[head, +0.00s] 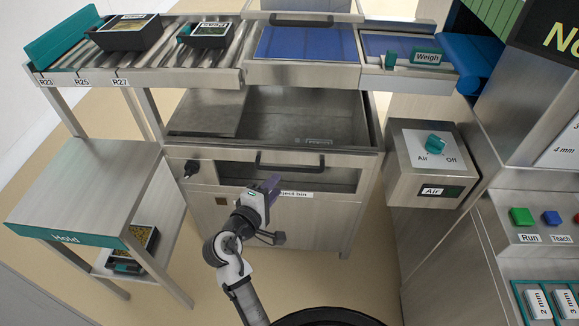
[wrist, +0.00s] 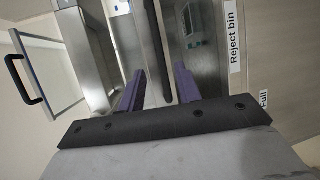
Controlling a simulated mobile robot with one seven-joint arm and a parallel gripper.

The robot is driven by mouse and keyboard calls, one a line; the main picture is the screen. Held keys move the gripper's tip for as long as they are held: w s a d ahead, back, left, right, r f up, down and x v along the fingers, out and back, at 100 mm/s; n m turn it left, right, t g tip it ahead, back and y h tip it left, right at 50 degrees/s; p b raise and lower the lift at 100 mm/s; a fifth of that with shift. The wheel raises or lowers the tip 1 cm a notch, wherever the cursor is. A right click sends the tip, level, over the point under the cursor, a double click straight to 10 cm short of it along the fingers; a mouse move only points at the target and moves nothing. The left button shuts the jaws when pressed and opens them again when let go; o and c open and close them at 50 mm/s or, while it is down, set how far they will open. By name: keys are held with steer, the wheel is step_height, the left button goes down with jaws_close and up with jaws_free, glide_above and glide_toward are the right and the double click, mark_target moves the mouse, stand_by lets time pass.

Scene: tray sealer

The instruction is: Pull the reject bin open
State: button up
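The reject bin is a steel unit under the conveyor, with a front panel (head: 285,222) and a "Reject bin" label (head: 293,193). The label also shows in the wrist view (wrist: 233,38). My gripper (head: 272,186) is in front of the unit, just below the handle in the head view. In the wrist view its two purple fingers (wrist: 158,88) are apart. The dark handle bar (wrist: 160,50) appears between their tips; I cannot tell whether they touch it. Nothing is gripped.
A side table marked "Hold" (head: 85,188) stands at left, with a tray on its lower shelf. The Air box (head: 432,165) and control panel (head: 535,215) stand at right. Filled trays (head: 128,33) sit on the conveyor above. Floor is clear between table and unit.

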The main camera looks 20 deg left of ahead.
mark_target(289, 168)
steer(key=p+x, duration=0.1)
steer(key=x, duration=0.8)
jaws_close()
